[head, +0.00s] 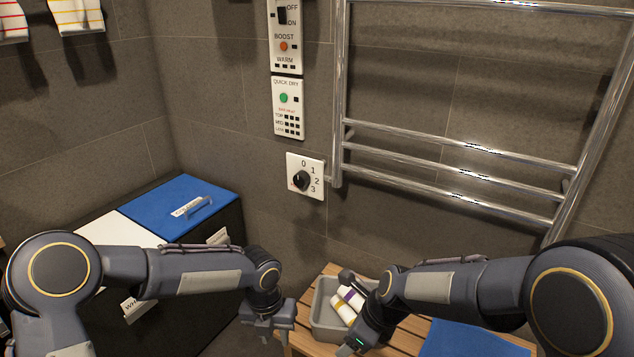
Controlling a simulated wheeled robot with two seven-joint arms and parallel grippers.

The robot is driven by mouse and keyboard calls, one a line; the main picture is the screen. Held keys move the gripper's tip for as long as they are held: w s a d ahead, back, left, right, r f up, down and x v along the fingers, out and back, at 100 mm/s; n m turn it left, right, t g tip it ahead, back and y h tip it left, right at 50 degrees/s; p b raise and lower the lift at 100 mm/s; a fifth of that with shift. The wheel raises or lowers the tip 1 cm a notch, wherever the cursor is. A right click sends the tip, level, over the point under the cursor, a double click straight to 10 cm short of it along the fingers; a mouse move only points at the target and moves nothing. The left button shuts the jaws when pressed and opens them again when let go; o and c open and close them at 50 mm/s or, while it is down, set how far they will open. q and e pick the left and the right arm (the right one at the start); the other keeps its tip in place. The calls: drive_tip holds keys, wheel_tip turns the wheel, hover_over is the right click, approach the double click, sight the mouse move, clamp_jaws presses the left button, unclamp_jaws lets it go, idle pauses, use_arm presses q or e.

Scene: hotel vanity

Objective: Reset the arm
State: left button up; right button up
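My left arm comes in from the left, and its gripper (272,330) points down in front of the slatted wooden bench, left of the grey bin. Nothing shows in it, but its fingertips are too small and unclear to judge the gap. My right arm comes in from the right and ends at its gripper (352,347), low in the picture beside the grey bin. Its fingers are mostly hidden by the wrist and cut by the frame's bottom edge.
A grey bin (318,312) with white bottles (344,309) stands on the wooden bench (303,333), beside a blue towel (470,340). A chrome towel rail (455,170), rotary dial (302,180) and control panels (288,108) are on the wall. A blue-lidded hamper (180,200) stands left.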

use_arm(q)
drive_tip(key=s+a+r+n+t, duration=0.2)
drive_tip(key=s+a+r+n, duration=1)
drive_tip(key=n, duration=0.9)
use_arm(e)
drive_tip(key=s+d+r+n+t+y, duration=0.1)
drive_tip(key=s+d+r+n+y, duration=0.1)
drive_tip(key=s+d+r+n, duration=0.9)
use_arm(q)
drive_tip(key=s+r+n+t+h, duration=0.35)
drive_tip(key=s+n, duration=0.75)
drive_tip(key=n, duration=0.7)
use_arm(e)
drive_tip(key=s+d+n+t+h, duration=0.2)
drive_tip(key=s+n, duration=0.7)
drive_tip(key=n, duration=0.2)
use_arm(q)
wheel_tip(320, 180, up, 24)
drive_tip(key=d+p, duration=0.1)
drive_tip(key=p, duration=2.3)
drive_tip(key=shift+f, duration=0.2)
use_arm(e)
wheel_tip(320, 180, up, 24)
drive_tip(key=shift+d+n, duration=0.15)
drive_tip(key=shift+n, duration=0.25)
use_arm(q)
drive_tip(key=shift+y, duration=0.25)
use_arm(e)
drive_tip(key=shift+s, duration=0.1)
